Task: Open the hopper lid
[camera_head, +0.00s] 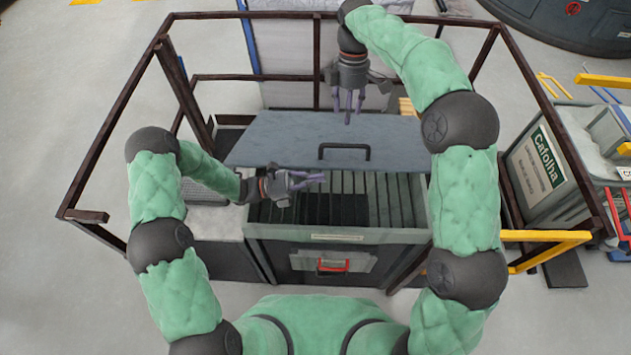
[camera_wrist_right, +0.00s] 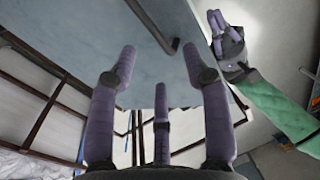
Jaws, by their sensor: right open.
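The blue-grey hopper lid (camera_head: 275,138) stands raised over the back of the hopper (camera_head: 335,236), leaving the front of its slatted opening uncovered. Its dark bar handle (camera_head: 344,148) faces up near the front edge; the handle also shows in the right wrist view (camera_wrist_right: 173,47). My right gripper (camera_head: 348,118) is open and empty, pointing down by the lid's back edge, apart from the handle. My left gripper (camera_head: 318,179) is at the lid's front edge above the slats, fingers pointing right. It also shows in the right wrist view (camera_wrist_right: 222,22); whether it touches the lid is unclear.
A dark brown rail frame (camera_head: 110,120) surrounds the hopper on several sides. A red handle (camera_head: 333,265) sits on the hopper's front. A grey cabinet marked Cafolha (camera_head: 540,160) and a yellow rail (camera_head: 545,237) stand at the right. The floor at left is clear.

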